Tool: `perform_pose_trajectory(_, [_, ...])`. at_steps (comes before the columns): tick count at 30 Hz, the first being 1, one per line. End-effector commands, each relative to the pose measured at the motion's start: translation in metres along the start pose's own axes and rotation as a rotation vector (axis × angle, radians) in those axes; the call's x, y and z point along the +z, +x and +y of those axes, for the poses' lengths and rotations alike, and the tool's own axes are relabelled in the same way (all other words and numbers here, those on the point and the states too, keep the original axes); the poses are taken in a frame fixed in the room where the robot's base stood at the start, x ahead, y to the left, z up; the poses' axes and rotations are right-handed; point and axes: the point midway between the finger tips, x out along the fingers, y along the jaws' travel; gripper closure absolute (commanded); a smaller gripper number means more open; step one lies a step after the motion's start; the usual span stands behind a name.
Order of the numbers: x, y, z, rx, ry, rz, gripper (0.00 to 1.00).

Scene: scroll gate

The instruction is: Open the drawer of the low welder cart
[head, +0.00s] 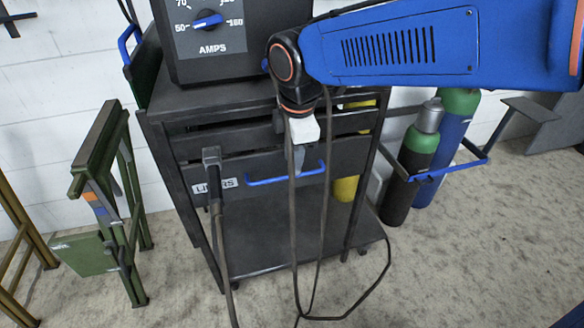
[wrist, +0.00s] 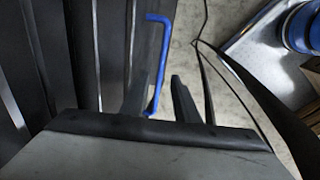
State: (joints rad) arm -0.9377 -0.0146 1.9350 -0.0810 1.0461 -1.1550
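The low welder cart (head: 165,160) is a dark shelved cart with a welder marked AMPS on top. Its drawer front (head: 340,160) carries a partly covered label (head: 205,187) and a blue bar handle (head: 265,181). The drawer looks shut. My gripper (head: 299,170) hangs in front of the drawer, pointing down over the handle's right part. In the wrist view the blue handle (wrist: 160,60) shows between my two dark fingers (wrist: 164,85), which stand apart. Whether they touch the handle I cannot tell.
Thin dark cables (head: 293,230) hang in front of the cart and loop on the floor. A torch (head: 212,160) hangs at its left front. Gas cylinders (head: 415,160) stand right behind a blue rail. A green folding stand (head: 105,180) is left. Floor at the front right is clear.

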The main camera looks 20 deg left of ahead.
Motion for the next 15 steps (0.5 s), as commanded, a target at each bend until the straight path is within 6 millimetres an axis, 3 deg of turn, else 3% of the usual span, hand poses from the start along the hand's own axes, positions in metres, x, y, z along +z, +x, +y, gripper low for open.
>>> perform_pose_trajectory(6, [0.000,0.029,0.000,-0.002,0.000,-0.001,0.72])
perform_pose_trajectory(15, [0.000,0.040,0.000,0.000,0.000,0.000,0.72])
